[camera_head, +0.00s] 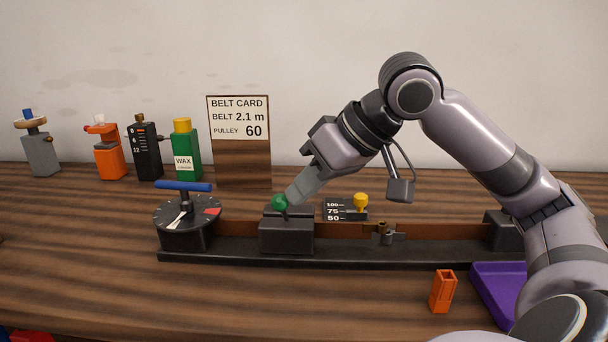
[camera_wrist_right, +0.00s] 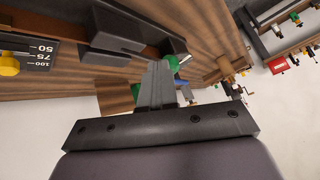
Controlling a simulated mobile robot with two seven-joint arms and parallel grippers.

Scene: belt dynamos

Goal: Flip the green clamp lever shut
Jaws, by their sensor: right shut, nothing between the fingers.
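The green clamp lever knob (camera_head: 280,202) stands on a short stem above the dark clamp block (camera_head: 287,236) on the black rail. My right gripper (camera_head: 292,196) is shut and empty, its fingertips right beside the knob, on its right side; I cannot tell whether they touch it. In the right wrist view the shut fingers (camera_wrist_right: 157,85) reach toward the green knob (camera_wrist_right: 171,64), which lies just past their tips and is partly hidden. My left gripper is not in view.
A dial with a blue handle (camera_head: 183,187) stands left of the clamp. A scale plate with a yellow knob (camera_head: 361,202) is to the right. The belt card (camera_head: 239,118) stands behind. An orange holder (camera_head: 442,291) and purple tray (camera_head: 490,285) sit at front right.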

